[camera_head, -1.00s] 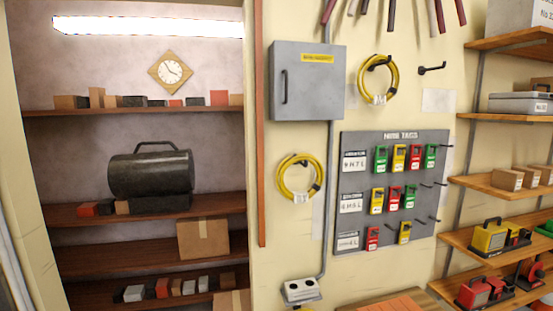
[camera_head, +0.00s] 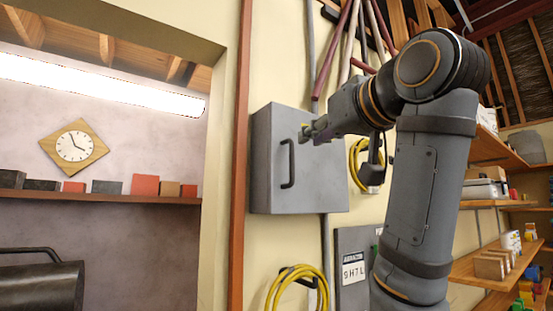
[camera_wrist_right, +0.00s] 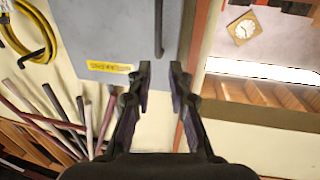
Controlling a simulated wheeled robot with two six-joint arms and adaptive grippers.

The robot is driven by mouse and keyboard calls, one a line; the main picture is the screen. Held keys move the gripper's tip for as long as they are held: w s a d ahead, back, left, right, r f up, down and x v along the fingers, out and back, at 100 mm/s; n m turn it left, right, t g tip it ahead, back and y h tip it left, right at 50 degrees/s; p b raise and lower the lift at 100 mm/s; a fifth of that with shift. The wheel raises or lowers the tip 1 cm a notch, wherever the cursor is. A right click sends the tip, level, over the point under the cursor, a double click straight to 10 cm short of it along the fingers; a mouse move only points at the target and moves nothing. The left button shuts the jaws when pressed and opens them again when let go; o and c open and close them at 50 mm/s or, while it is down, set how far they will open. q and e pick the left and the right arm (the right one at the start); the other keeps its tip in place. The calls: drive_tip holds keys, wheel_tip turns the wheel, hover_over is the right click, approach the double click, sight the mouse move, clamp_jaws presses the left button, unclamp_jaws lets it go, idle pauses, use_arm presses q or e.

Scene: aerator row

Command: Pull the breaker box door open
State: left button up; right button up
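The grey breaker box (camera_head: 325,180) hangs on the cream wall in the head view, its door shut. A dark vertical bar handle (camera_head: 288,163) is on the left part of the door. My right gripper (camera_head: 306,131) is in front of the door, close to the handle's upper end. In the right wrist view, which shows the box upside down, my right gripper (camera_wrist_right: 161,72) has its two fingers apart with nothing between the tips. The handle (camera_wrist_right: 158,32) lies just beyond the tips. The yellow label (camera_wrist_right: 110,67) is left of the fingers. My left gripper is not in view.
My right arm covers part of the wall and a yellow cable coil (camera_head: 362,165). Another coil (camera_head: 297,288) hangs below the box. Shelves (camera_head: 485,203) stand at the right. A wooden post (camera_head: 241,130) and a recess with a clock (camera_head: 74,146) are at the left.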

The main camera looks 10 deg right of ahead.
sight(293, 148)
drive_tip(key=w+p, duration=0.1)
drive_tip(key=w, duration=0.1)
drive_tip(key=w+a+p, duration=0.1)
drive_tip(key=w, duration=0.2)
drive_tip(key=w+p, duration=0.1)
drive_tip(key=w, duration=0.2)
drive_tip(key=shift+a+r, duration=0.1)
drive_tip(key=shift+a, duration=0.05)
drive_tip(key=shift+w+p, duration=0.45)
drive_tip(key=shift+w, duration=0.65)
clamp_jaws()
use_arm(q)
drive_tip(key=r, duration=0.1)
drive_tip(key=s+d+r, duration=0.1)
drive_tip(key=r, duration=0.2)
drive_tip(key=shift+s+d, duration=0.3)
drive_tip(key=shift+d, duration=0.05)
